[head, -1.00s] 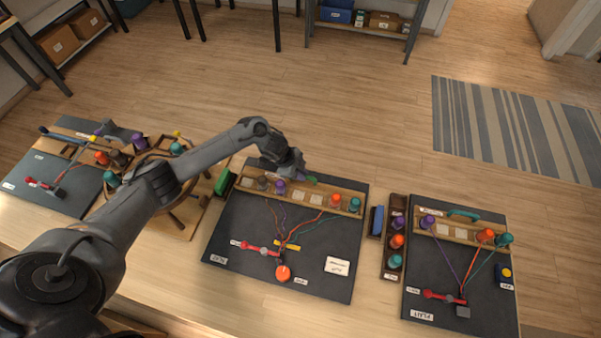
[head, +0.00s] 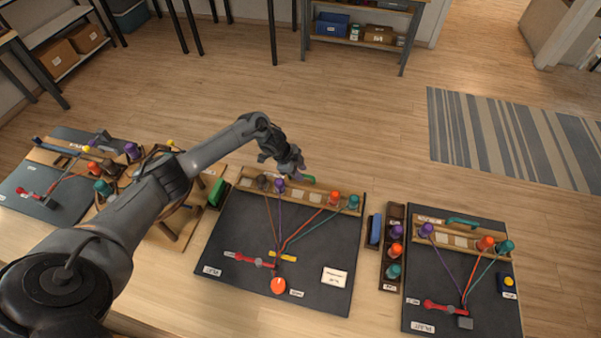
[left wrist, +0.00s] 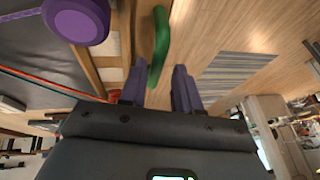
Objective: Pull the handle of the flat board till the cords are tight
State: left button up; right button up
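The middle dark board (head: 230,240) carries a wooden rail (head: 320,195) with brown, purple, orange and teal spools. A green handle (head: 309,178) is at the rail's far edge. Brown, purple, red and teal cords (head: 303,231) run in straight lines from the spools to the red clamp (head: 248,260). My left gripper (head: 298,170) is over the far side of the rail, close to the handle. In the left wrist view its purple fingers (left wrist: 160,88) are apart, with the green handle (left wrist: 160,40) at the gap between them. My right gripper is out of view.
A similar corded board (head: 430,290) lies at the right, with a spool rack (head: 393,275) beside it. Another board (head: 50,195) and a round wooden frame are at the left, partly behind my arm. Open floor lies beyond the table.

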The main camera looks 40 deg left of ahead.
pick_arm(q)
jog(key=shift+o, duration=0.4)
jog(key=shift+d+r, duration=0.1)
jog(key=shift+s+r, duration=0.1)
jog(key=shift+r, duration=0.1)
jog(key=p+v, duration=0.1)
jog(key=v, duration=0.9)
jog(key=shift+s+r, duration=0.1)
jog(key=shift+r, duration=0.05)
